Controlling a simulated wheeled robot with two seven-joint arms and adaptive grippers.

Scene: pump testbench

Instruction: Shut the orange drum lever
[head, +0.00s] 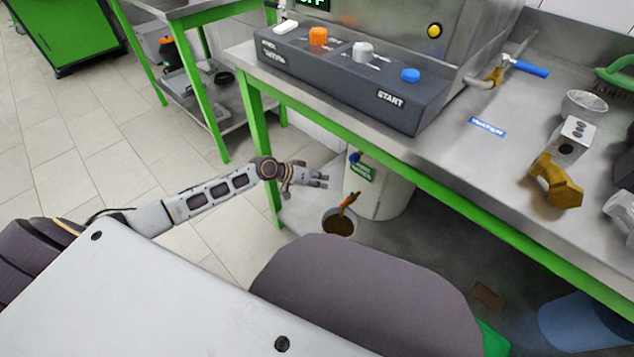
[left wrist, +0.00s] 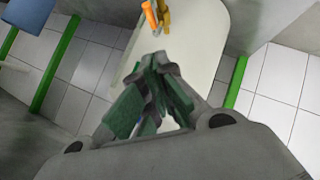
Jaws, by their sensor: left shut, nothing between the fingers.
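The orange drum lever (head: 348,200) shows on a brass tap at the front of the cream drum (head: 388,195), low under the bench. My left gripper (head: 324,180) is shut and empty, to the left of the drum and a little above the lever in the head view. In the left wrist view the orange lever (left wrist: 149,14) and brass tap (left wrist: 164,16) are at the top edge, beyond the shut fingertips (left wrist: 158,60). The fingers are apart from the lever. The drum (left wrist: 205,40) lies behind them. My right gripper is out of view.
An open container (head: 338,222) with brown contents stands below the tap. The green bench edge (head: 450,208) runs above the drum, and a green leg (head: 262,150) stands left. A blue bin (head: 585,325) is at lower right. Open tiled floor lies left.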

